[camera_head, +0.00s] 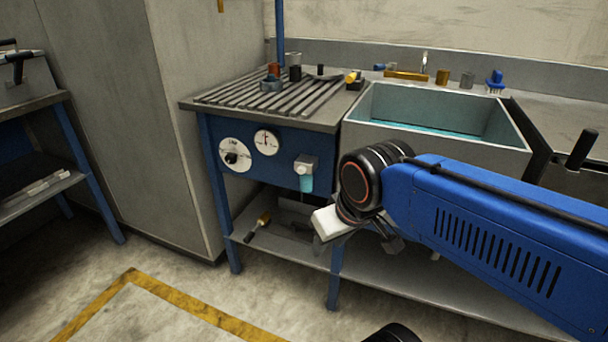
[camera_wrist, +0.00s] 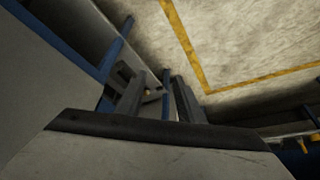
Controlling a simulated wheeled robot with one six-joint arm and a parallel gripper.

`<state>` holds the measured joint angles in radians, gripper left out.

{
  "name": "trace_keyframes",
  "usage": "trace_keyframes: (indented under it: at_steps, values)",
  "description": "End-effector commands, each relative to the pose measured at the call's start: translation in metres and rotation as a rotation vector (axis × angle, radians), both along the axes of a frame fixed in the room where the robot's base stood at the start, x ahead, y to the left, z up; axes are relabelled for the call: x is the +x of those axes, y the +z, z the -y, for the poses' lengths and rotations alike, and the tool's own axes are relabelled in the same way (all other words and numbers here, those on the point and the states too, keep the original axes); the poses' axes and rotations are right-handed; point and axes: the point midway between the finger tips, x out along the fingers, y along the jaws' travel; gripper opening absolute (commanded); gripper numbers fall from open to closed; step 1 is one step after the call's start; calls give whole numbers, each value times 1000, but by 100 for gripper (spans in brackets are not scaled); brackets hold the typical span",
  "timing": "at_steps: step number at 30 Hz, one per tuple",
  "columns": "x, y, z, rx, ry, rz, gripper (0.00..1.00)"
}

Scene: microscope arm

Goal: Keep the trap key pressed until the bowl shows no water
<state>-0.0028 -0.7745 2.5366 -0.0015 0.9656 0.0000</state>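The trap is a small grey block (camera_head: 306,162) on the front of the blue bench panel, with a clear bowl (camera_head: 306,184) under it. The bowl shows blue-green water. I cannot make out the key clearly; the area under the bowl is small and dark. In the wrist view, my gripper (camera_wrist: 160,88) has its two dark fingers apart, with nothing visibly held between them. In the head view, my wrist is low and right of the bowl, apart from it, and hides most of the fingers. Neither bowl nor key can be made out in the wrist view.
Two white dials (camera_head: 266,142) sit left of the trap. A sink (camera_head: 436,131) with water is behind my arm. Blue bench legs (camera_head: 222,215) stand near the gripper. Floor in front is clear, with yellow lines (camera_head: 193,303).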

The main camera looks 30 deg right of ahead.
Motion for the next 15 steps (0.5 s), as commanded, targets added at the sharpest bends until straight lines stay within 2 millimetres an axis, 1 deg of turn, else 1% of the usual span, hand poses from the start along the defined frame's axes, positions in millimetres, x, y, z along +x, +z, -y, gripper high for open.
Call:
trace_keyframes:
  at_steps: [1, 2, 3, 4, 15]
  values:
    - [0, 0, 0, 0, 0, 0, 22]
    - [0, 0, 0, 0, 0, 0, 14]
    - [0, 0, 0, 0, 0, 0, 5]
    - [0, 0, 0, 0, 0, 0, 0]
    - [0, 0, 0, 0, 0, 0, 0]
